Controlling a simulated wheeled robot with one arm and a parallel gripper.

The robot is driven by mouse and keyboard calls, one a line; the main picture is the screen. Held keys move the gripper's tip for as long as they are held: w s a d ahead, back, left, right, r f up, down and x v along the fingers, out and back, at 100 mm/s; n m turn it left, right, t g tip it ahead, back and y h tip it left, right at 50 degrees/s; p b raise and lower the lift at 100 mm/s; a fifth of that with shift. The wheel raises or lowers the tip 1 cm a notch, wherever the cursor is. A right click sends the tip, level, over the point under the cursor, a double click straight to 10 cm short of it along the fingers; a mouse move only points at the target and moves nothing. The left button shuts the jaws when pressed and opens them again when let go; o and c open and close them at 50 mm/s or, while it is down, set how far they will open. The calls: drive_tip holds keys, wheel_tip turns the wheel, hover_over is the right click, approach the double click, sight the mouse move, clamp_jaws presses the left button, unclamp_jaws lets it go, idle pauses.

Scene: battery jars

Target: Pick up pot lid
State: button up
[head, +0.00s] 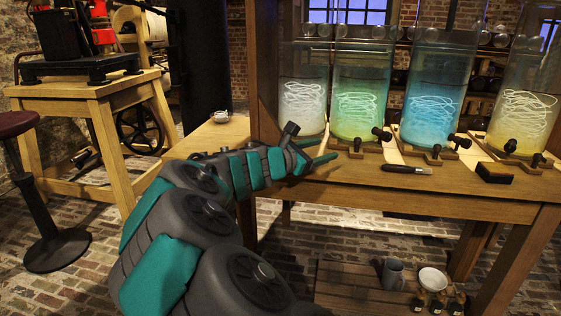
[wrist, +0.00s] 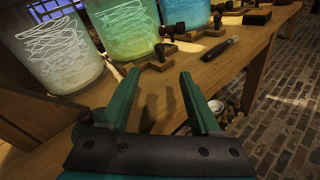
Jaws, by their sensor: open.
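I cannot make out a clear pot lid in either view. A small pale object (head: 221,116) sits on the wooden surface at the left of the jars in the head view; it is too small to tell what it is. My gripper (head: 326,150) is at the front left of the jar table, near the white-lit jar. In the wrist view my gripper (wrist: 160,78) has its two teal fingers apart, with nothing between them, over or just in front of the wooden tabletop.
Several tall glass jars with taps line the table (head: 440,184), including a green one (head: 359,95) and a blue one (head: 433,95). A dark-handled tool (head: 407,169) and a dark block (head: 495,172) lie in front. A mug (head: 393,274) and white bowl (head: 432,279) sit below.

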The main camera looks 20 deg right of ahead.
drive_tip(key=w+a+f+n+t, duration=0.1)
drive_tip(key=w+a+n, duration=0.1)
drive_tip(key=w, duration=0.1)
drive_tip(key=w+a+f+n+t, duration=0.1)
drive_tip(key=w+a+n, duration=0.1)
drive_tip(key=w+a, duration=0.1)
drive_tip(key=w+a+f+n+t, duration=0.1)
drive_tip(key=w+a+n+t, duration=0.1)
drive_tip(key=w, duration=0.2)
drive_tip(key=shift+a+f+y, duration=0.2)
drive_tip(key=shift+a+y, duration=0.05)
drive_tip(key=shift+y, duration=0.05)
drive_tip(key=shift+w+d+f+n, duration=0.1)
drive_tip(key=shift+w+d+n, duration=0.05)
drive_tip(key=shift+w+n, duration=0.15)
drive_tip(key=shift+x, duration=3.7)
drive_tip(key=shift+s+d, duration=0.1)
drive_tip(key=shift+s, duration=0.1)
clamp_jaws()
